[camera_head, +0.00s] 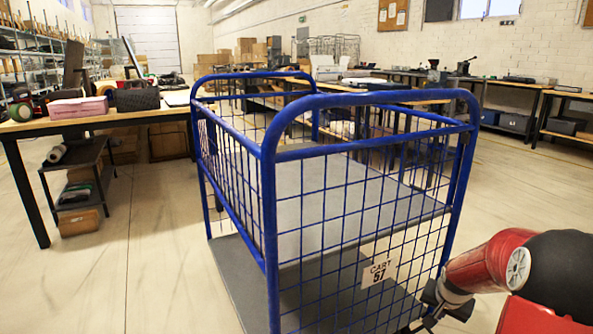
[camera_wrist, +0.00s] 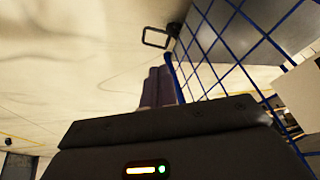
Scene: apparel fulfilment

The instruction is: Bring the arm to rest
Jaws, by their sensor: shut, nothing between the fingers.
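My red and black arm shows at the right edge of the head view. My gripper (camera_head: 440,302) is at the lower right there, close to the corner of the blue mesh cart (camera_head: 272,210); I cannot tell whether it touches. In the wrist view my gripper (camera_wrist: 160,72) points away with its fingers together, shut and empty. The blue mesh (camera_wrist: 240,45) of the cart lies just right of the fingers in that view.
A wooden-topped table (camera_head: 90,122) with a pink box (camera_head: 78,107) stands at the left, above a low dark shelf unit (camera_head: 82,180). Workbenches line the back right. The pale floor (camera_head: 520,200) is clear at the right and front left (camera_head: 90,285).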

